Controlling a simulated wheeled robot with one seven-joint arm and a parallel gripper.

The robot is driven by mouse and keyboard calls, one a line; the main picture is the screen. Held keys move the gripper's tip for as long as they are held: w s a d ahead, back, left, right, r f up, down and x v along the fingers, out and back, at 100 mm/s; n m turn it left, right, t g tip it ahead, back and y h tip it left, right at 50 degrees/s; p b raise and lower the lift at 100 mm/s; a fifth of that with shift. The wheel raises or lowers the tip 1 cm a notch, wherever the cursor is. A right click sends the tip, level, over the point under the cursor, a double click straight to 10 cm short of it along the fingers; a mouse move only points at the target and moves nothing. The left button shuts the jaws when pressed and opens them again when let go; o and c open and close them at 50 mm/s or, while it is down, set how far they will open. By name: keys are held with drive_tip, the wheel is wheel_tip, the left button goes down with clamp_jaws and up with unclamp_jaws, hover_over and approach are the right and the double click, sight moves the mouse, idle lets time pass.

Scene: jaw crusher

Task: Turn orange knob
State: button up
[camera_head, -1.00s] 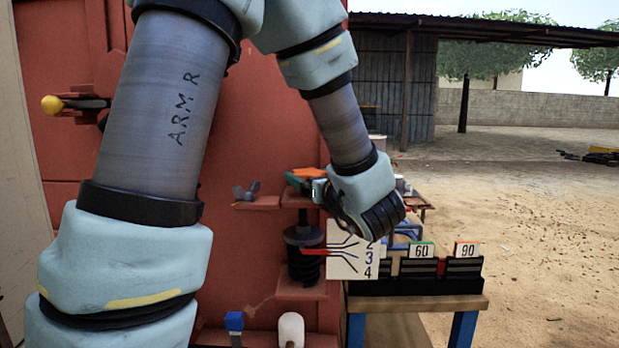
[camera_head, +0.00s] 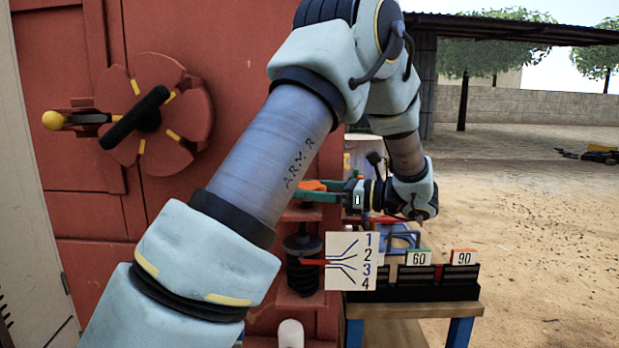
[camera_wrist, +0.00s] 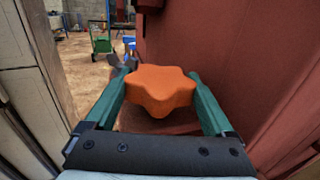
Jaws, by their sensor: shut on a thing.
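The orange knob (camera_wrist: 160,88) is a thick lobed star shape in the middle of the wrist view, in front of the red machine wall. My gripper (camera_wrist: 158,92) has its two green fingers on either side of the knob, shut on it. In the head view my gripper (camera_head: 322,190) reaches in from the right, and part of the orange knob (camera_head: 312,185) shows above a red bracket. The knob's underside and the exact finger contacts are hidden.
A red machine wall (camera_head: 230,60) with a black-handled wheel (camera_head: 150,112) and a yellow-tipped lever (camera_head: 52,120) stands at left. A numbered white plate (camera_head: 353,262) and a black rack with 60 and 90 cards (camera_head: 412,290) sit below my arm. Open ground lies right.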

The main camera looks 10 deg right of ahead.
drive_tip(key=n+g+y+p, duration=0.1)
drive_tip(key=n+g+p, duration=0.1)
drive_tip(key=g, duration=0.1)
drive_tip(key=n+g+y+p, duration=0.1)
drive_tip(key=n+g+p, duration=0.1)
drive_tip(key=g, duration=0.2)
drive_tip(key=shift+w+r+n+p, duration=0.1)
drive_tip(key=shift+n+p, duration=0.3)
drive_tip(key=shift+g, duration=0.3)
drive_tip(key=o, duration=1.1)
drive_tip(key=d, duration=1.1)
